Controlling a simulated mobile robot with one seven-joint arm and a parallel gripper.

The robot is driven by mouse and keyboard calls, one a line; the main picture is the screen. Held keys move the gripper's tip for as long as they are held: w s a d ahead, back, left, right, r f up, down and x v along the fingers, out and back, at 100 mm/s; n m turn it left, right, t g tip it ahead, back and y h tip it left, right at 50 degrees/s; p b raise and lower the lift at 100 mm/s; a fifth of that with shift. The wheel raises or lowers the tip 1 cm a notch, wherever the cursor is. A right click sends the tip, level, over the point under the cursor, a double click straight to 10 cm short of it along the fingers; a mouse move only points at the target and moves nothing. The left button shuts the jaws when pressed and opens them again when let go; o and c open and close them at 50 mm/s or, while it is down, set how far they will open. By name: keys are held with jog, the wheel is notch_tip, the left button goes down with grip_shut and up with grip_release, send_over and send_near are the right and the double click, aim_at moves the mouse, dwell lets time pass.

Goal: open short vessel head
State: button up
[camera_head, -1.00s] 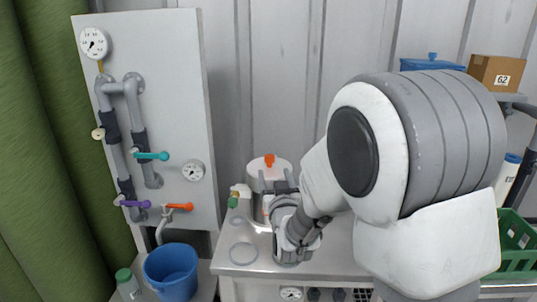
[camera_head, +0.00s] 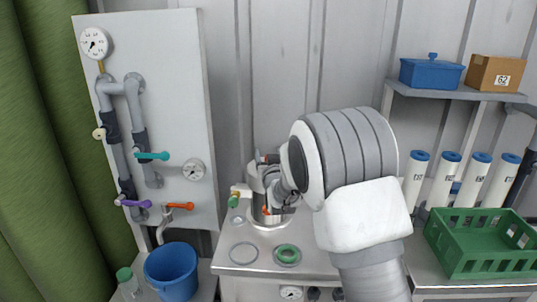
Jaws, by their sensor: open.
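The short vessel (camera_head: 256,186) is a metal cylinder standing on the steel bench, left of my arm. My gripper (camera_head: 266,184) is open and sideways at the vessel's upper part, with dark finger parts above and below. The vessel's head is mostly hidden behind my gripper and wrist. Small orange-red bits show by the fingers; I cannot tell which part they belong to, or whether the fingers touch the vessel.
A grey ring (camera_head: 243,253) and a green ring (camera_head: 287,254) lie on the bench front. A valve panel (camera_head: 178,100) and blue bucket (camera_head: 171,272) are left. White blue-capped cylinders (camera_head: 443,180), a green crate (camera_head: 485,262) and a shelf (camera_head: 455,93) are right.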

grip_shut()
dwell(0.3)
dwell(1.1)
